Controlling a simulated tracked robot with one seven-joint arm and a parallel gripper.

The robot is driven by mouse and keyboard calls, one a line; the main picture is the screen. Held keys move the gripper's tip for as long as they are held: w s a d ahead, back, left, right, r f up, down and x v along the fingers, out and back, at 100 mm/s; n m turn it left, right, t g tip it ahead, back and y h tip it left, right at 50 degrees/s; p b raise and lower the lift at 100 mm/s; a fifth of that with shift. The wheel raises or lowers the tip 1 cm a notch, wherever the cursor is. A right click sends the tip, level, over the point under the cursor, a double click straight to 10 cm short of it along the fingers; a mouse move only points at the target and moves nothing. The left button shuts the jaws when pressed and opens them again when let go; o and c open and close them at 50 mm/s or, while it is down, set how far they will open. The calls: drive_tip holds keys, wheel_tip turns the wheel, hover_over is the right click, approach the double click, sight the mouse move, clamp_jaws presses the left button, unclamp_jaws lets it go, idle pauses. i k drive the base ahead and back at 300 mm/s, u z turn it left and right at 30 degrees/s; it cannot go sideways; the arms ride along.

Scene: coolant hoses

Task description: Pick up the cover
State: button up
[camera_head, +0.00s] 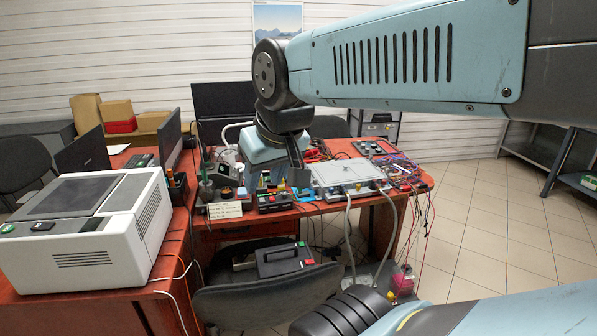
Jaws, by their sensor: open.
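A pale grey flat box (342,172) with a lid-like top lies on the red-brown desk (250,219), right of centre. Its top may be the cover, but I cannot tell for certain where the cover's edges are. Grey hoses (392,215) run from the box's front down towards the floor. My gripper (284,179) hangs over the desk just left of the box, pointing down, open. Its fingertips are small and dark against the clutter. I cannot tell whether they touch anything.
A small black box with coloured buttons (274,202) and a white label card (225,210) stand near the gripper at the front edge. Tangled wires (400,170) cover the desk's right end. A large white machine (88,230) fills the left. A chair (262,292) stands in front.

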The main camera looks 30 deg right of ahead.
sight(349, 170)
drive_tip(key=u, duration=0.15)
drive_tip(key=k, duration=0.5)
drive_tip(key=z, duration=0.9)
drive_tip(key=i, duration=1)
drive_tip(key=z, duration=0.05)
